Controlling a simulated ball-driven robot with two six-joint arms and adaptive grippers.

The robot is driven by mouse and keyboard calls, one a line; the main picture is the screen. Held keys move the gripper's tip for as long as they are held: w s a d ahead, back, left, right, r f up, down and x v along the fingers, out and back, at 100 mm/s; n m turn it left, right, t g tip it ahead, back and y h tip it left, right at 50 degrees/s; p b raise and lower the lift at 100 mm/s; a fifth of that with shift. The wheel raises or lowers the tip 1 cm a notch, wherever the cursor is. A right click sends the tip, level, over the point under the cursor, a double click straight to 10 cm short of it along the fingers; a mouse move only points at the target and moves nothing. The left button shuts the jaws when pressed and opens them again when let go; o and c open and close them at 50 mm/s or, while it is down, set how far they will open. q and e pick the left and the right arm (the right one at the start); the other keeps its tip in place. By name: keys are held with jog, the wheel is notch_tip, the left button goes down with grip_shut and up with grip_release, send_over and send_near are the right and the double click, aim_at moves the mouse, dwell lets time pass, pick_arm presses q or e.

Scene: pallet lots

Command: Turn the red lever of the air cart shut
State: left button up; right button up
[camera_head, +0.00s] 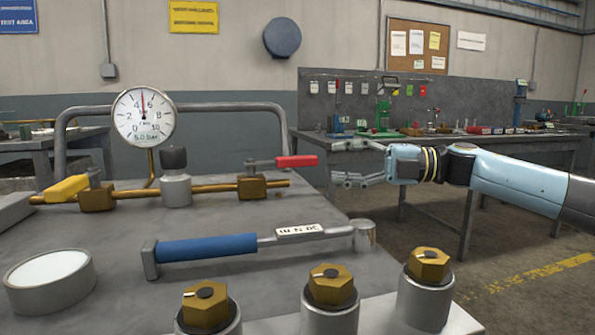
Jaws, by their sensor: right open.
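The air cart (220,195) has a grey top with a brass pipe (140,192) running along it. The red lever (297,161) sits on a brass valve (252,187) at the pipe's right end and points right, roughly along the pipe. A yellow lever (67,188) sits on another brass valve (96,197) at the left. A round gauge (143,116) stands behind the pipe, its needle near the top of the dial. My right gripper (336,163) is open and empty, to the right of the red lever's tip, apparently apart from it. My left gripper is not in view.
A blue-handled torque wrench (208,247) lies on the cart in front of the pipe. Several brass hex fittings (330,285) on grey cylinders stand at the front. A round white-topped dish (50,280) is at front left. A workbench (450,140) with tools stands behind my right arm.

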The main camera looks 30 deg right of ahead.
aim_at(298, 162)
jog(key=b+x, duration=0.2)
jog(key=x, duration=0.6)
jog(key=shift+w+a, duration=0.25)
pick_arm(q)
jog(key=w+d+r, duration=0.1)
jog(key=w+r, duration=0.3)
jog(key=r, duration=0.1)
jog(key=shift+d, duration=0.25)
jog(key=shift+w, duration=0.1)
pick_arm(e)
grip_shut()
